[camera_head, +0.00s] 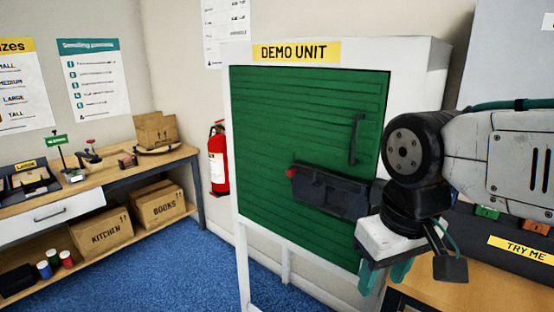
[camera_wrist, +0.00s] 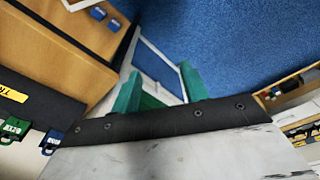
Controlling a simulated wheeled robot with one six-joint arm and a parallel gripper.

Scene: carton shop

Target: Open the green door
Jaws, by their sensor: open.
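The green door (camera_head: 300,115) is closed in the white cabinet labelled DEMO UNIT. Its dark upright handle (camera_head: 356,139) is on the door's right side. A dark bar (camera_head: 328,192) with a red knob at its left end shows in front of the lower door; I cannot tell if it touches the door. My gripper (camera_head: 384,277) has teal fingers and hangs pointing down at the cabinet's lower right, below the handle and apart from it. In the wrist view my gripper (camera_wrist: 160,90) is open with nothing between its fingers. The handle is not seen there.
A desk with a TRY ME label (camera_head: 525,249) stands at the right, close to my arm. A workbench (camera_head: 150,165) with cartons is at the left. A red fire extinguisher (camera_head: 218,165) hangs beside the cabinet. Blue carpet (camera_head: 190,270) lies clear between bench and cabinet.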

